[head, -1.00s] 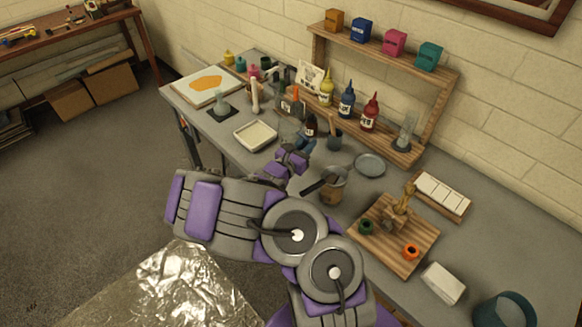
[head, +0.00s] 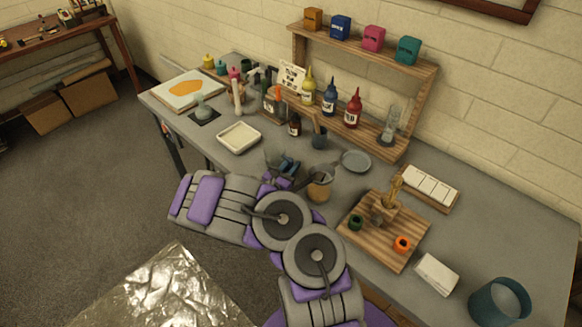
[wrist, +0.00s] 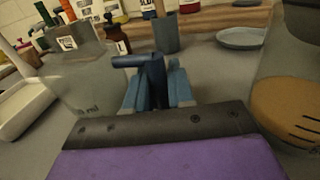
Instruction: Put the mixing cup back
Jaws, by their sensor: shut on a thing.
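My gripper (wrist: 152,88) is shut on the dark blue handle of the mixing cup, a see-through grey cup with "ml" print. The cup (wrist: 85,85) fills the left of the wrist view, and its bottom is hidden behind my gripper. In the head view my gripper (head: 287,168) is over the front middle of the bench, left of a clear container of brown stuff (head: 320,188). That container also stands close on the right in the wrist view (wrist: 290,110). The held cup is small and mostly hidden in the head view; I cannot tell whether it touches the bench.
A white tray (head: 239,138) lies to the left. A dark bottle (head: 295,126) and a blue-grey cup (head: 320,138) stand behind my gripper. A grey dish (head: 357,161) lies to the right. Colour bottles stand on the wooden shelf (head: 370,133). A wooden board (head: 410,245) holds small pots.

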